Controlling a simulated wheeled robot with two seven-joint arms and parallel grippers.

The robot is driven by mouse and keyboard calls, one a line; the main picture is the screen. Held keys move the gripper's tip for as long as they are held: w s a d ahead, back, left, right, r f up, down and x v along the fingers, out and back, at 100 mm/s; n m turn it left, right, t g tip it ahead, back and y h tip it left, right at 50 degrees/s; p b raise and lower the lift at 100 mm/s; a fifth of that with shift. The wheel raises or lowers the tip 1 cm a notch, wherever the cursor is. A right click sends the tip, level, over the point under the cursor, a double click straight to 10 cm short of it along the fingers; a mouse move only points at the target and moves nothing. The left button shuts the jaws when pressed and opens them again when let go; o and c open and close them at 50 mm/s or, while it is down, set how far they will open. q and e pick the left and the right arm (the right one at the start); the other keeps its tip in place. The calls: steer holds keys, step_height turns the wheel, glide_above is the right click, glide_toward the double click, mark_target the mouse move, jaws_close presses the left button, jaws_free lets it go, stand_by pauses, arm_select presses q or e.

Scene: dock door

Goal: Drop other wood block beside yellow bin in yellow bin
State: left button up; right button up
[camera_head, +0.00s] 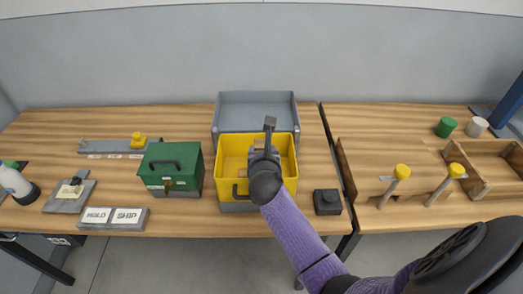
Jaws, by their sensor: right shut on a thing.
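The yellow bin (286,148) stands near the middle of the table with its front handle toward me. My right gripper (266,148) reaches over the bin from the front right, fingers pointing away from me. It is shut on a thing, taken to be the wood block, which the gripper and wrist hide. I cannot tell how high it is above the bin floor. No wood block shows clearly on the table beside the bin. My left gripper is not in view.
A grey open bin (255,99) stands behind the yellow one. A green box (172,165) is to the left, a dark block (327,201) close to the right. Yellow-topped pegs (402,172) and a wooden tray (481,158) are at the right.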

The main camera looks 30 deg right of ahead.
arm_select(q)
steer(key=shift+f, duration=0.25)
arm_select(e)
steer(key=shift+f, duration=0.2)
steer(key=o, duration=1.2)
steer(key=shift+o, duration=0.6)
arm_select(q)
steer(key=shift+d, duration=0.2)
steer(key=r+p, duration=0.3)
steer(key=p, duration=0.1)
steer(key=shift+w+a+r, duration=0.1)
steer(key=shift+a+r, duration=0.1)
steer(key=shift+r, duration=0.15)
arm_select(e)
steer(key=v, duration=1)
steer(key=shift+s, duration=0.1)
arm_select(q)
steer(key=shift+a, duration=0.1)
